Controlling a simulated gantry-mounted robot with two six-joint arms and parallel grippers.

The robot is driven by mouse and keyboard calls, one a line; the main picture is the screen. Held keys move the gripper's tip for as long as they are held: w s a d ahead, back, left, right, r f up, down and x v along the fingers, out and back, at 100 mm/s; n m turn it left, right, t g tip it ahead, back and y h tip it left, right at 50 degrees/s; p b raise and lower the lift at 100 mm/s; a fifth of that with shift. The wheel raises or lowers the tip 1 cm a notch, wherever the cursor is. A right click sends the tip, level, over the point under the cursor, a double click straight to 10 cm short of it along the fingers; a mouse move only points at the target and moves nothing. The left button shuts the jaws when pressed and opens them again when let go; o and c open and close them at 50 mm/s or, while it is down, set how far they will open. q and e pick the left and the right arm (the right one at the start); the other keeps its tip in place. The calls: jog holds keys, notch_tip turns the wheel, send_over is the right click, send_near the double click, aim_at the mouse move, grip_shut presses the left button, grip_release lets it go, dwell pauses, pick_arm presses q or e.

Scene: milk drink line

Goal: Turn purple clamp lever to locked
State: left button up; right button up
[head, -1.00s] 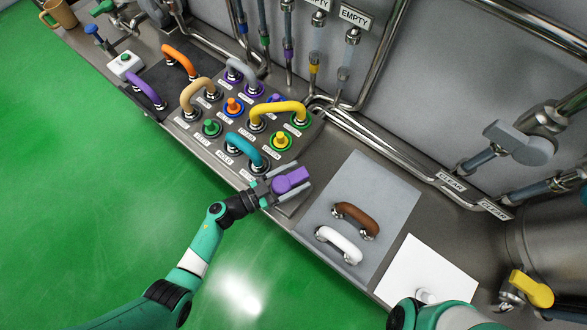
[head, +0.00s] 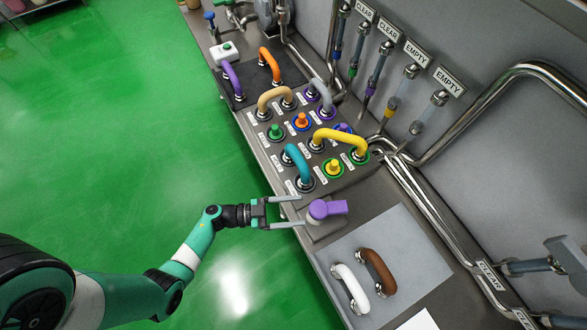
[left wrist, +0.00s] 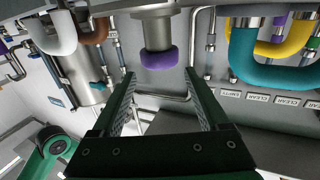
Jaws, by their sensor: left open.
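The purple clamp lever (head: 329,209) sits on a grey base plate at the front edge of the metal counter, its arm pointing right toward the wall in the head view. In the left wrist view the rounded purple end of the lever (left wrist: 160,59) shows just past and between the fingertips. My left gripper (head: 297,211) is open and empty. Its fingers point at the lever from the floor side, with a small gap to it. My left gripper (left wrist: 160,76) is also open in the wrist view. My right gripper is out of view.
A panel with a teal handle (head: 298,165), a yellow handle (head: 343,139) and several knobs lies just beyond the lever. White (head: 350,289) and brown (head: 378,272) handles stand on a grey plate (head: 392,236) nearer me. The green floor is clear.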

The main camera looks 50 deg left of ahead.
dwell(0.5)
pick_arm(q)
jog(key=m, duration=0.3)
jog(key=shift+s, duration=0.1)
notch_tip(320, 180, up, 4)
jog(key=w+m+b, duration=0.2)
jog(key=m+b, duration=0.5)
jog(key=m, duration=1.5)
jog(key=f+m+b, duration=0.1)
jog(key=m+b, duration=0.2)
jog(key=b, duration=0.2)
jog(key=s+f+m+b, duration=0.1)
jog(key=m+b, duration=0.3)
jog(key=b, duration=0.1)
jog(key=s+f+m+b, duration=0.1)
jog(key=f+m+b, duration=0.1)
jog(key=m+b, duration=0.2)
jog(key=shift+b, duration=0.9)
jog(key=shift+f, duration=0.15)
